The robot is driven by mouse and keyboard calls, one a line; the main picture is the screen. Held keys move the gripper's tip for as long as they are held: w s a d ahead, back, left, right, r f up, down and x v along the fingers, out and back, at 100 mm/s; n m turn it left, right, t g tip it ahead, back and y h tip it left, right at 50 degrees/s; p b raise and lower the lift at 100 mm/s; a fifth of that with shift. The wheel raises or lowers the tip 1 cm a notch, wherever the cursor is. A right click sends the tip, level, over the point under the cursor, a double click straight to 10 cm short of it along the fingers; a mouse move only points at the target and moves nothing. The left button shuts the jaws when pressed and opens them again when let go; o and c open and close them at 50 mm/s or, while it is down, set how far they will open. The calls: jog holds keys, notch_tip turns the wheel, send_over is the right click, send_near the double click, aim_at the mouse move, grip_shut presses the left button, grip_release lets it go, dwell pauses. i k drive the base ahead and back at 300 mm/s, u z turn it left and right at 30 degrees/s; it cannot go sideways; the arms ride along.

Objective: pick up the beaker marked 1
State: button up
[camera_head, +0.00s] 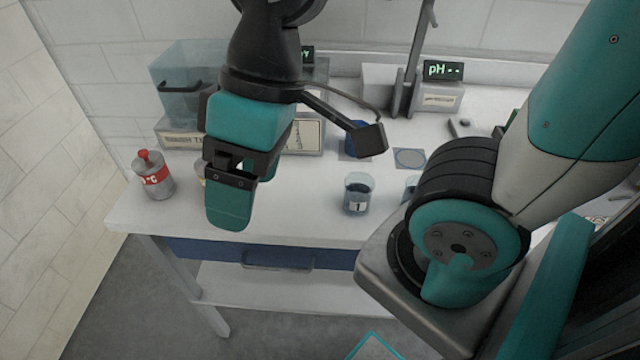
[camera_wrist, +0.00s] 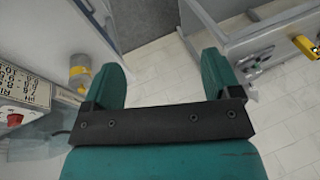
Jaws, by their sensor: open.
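The beaker marked 1 (camera_head: 358,193) stands upright on the white table near its front edge in the head view. It is clear glass with a white label. My gripper (camera_head: 240,200) is to the left of the beaker, above the table's front left part, apart from it. The gripper also shows in the wrist view (camera_wrist: 165,78), with its two teal fingers spread and nothing between them. The beaker is not visible in the wrist view.
A red-labelled bottle (camera_head: 153,176) stands at the table's left end. A second beaker (camera_head: 411,187) is partly hidden by my arm. A pH meter (camera_head: 440,84) and a clear tank (camera_head: 186,88) stand at the back.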

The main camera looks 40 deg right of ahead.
aim_at(359, 187)
jog(key=u, duration=0.05)
jog(key=k, duration=0.7)
jog(key=z, duration=1)
jog(key=i, duration=0.5)
jog(key=z, duration=0.05)
